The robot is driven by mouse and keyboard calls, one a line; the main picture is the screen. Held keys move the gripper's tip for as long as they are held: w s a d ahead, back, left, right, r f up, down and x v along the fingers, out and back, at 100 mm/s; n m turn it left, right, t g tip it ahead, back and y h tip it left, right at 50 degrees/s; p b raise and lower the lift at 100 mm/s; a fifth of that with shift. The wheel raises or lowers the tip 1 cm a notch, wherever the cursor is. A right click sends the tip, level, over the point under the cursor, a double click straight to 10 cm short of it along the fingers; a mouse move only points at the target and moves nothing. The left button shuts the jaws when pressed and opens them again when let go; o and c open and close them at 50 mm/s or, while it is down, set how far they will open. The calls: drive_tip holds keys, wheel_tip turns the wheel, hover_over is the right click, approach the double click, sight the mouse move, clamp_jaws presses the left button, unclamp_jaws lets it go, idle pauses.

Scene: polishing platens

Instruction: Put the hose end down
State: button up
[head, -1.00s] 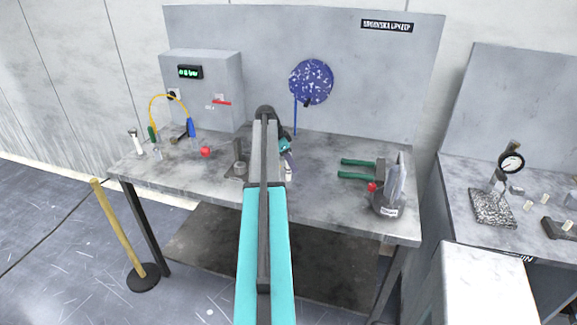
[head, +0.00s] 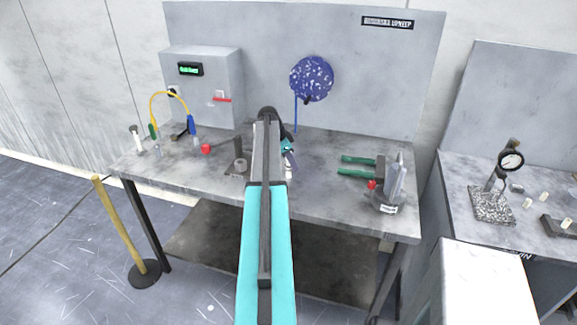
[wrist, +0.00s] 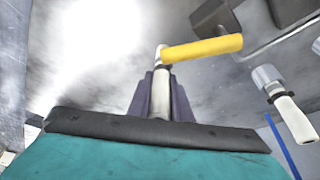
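My gripper (head: 290,161) is low over the middle of the bench. In the wrist view its purple fingers (wrist: 160,97) stand close on both sides of a white stem (wrist: 160,80) and appear shut on it. A yellow tube-like piece (wrist: 202,48) runs right from the stem's top; I cannot tell for sure that they are joined. A white piece (head: 289,174) also shows below the fingers in the head view, close to the bench top; contact is unclear. A yellow hose (head: 170,93) arches at the left, between a green end (head: 152,131) and a blue end (head: 191,124).
The grey bench (head: 320,193) has clear surface right of my gripper. A blue speckled disc (head: 311,78) hangs behind.

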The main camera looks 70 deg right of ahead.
clamp_jaws()
drive_tip(key=shift+r, duration=0.1)
wheel_tip(320, 180, up, 10)
drive_tip(key=b, duration=0.3)
drive_tip(key=shift+b, duration=0.35)
drive_tip(key=shift+w, duration=0.1)
idle(0.5)
